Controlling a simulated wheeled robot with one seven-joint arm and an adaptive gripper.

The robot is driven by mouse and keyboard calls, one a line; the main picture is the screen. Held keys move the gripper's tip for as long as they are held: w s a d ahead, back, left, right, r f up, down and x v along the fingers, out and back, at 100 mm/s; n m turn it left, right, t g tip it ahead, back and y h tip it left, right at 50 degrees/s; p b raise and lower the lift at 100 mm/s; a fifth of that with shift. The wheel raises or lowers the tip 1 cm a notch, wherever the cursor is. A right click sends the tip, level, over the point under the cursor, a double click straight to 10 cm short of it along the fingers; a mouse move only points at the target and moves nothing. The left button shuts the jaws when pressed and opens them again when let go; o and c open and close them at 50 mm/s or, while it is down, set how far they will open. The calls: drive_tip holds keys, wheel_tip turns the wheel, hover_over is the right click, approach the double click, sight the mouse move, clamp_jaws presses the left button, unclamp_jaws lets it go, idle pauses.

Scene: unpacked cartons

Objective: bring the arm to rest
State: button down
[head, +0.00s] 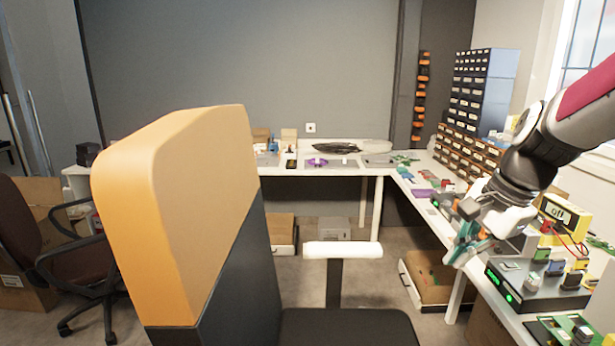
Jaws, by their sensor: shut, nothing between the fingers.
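My arm reaches in from the right edge of the head view. My gripper (466,243) hangs at its end, fingers pointing down and left, shut and empty. It shows in front of the right-hand white workbench (408,183), near the bench's front edge. I cannot tell its exact height above the bench.
A black device with green lights (535,289) and a yellow meter (566,218) with red leads stand on the bench near my gripper. Drawer cabinets (484,92) stand behind. A large orange and black upright panel (190,200) fills the left foreground. An office chair (45,245) stands left.

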drive_tip(key=s+a+r+n+h+p, duration=0.1)
drive_tip(key=s+a+r+n+p, duration=0.1)
drive_tip(key=s+n, duration=0.5)
drive_tip(key=s+a+r+n+t+h+p, duration=0.1)
drive_tip(key=s+a+r+n+p, duration=0.2)
drive_tip(key=s, duration=1.4)
drive_tip(key=a+r+n, duration=0.1)
drive_tip(key=a+n, duration=0.1)
drive_tip(key=n, duration=0.2)
drive_tip(key=shift+s+r, duration=0.25)
drive_tip(key=shift+s, duration=0.15)
drive_tip(key=shift+a, duration=0.1)
